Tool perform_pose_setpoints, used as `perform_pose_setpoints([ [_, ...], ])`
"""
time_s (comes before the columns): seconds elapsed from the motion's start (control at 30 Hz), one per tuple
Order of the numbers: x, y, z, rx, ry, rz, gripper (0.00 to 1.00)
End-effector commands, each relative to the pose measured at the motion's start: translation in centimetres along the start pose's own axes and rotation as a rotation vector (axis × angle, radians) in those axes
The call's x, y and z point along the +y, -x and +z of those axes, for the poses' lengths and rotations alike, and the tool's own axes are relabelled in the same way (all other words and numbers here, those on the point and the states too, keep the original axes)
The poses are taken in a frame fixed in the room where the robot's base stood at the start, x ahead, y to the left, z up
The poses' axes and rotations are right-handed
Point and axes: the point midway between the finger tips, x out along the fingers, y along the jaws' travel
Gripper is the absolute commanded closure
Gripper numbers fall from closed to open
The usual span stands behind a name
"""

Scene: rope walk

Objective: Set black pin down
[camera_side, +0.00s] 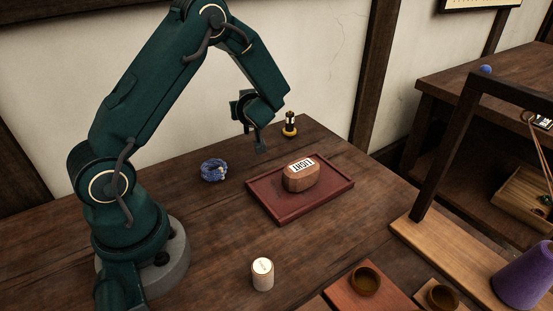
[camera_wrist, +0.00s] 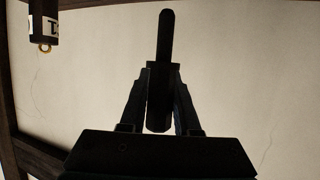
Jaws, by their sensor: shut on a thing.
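My gripper (camera_side: 258,143) is above the wooden table (camera_side: 200,245), behind the red-brown tray (camera_side: 265,203) and left of a small dark figure-like piece. In the wrist view my gripper (camera_wrist: 164,72) is shut on the black pin (camera_wrist: 166,35), a slim dark rod with a rounded end. The pin sticks out past the fingertips, and its lower part runs between the fingers. In the side view the pin is hard to tell apart from the dark fingers.
A labelled wooden block (camera_side: 301,178) sits on the tray. A blue coil (camera_side: 214,170) lies to its left. The dark piece with a yellow base (camera_side: 290,125) stands behind; a white cylinder (camera_side: 262,274) stands in front. The left table area is mostly clear.

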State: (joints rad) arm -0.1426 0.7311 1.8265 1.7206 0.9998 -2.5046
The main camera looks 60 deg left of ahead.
Motion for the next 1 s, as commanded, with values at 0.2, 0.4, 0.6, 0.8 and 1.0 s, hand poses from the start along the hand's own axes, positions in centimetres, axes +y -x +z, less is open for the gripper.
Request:
perform_pose_setpoints([
  [0.2,0.0,-1.1,2.6,0.0,-0.005,-0.001,1.0],
  [0.4,0.0,-1.4,3.3,0.001,0.0,0.001,1.0],
  [0.6,0.0,-1.3,3.3,0.001,0.0,0.001,1.0],
  [0.8,0.0,-1.5,3.6,0.0,0.0,0.001,0.5],
  [1.0,0.0,-1.5,3.6,-0.001,-0.001,0.001,0.39],
])
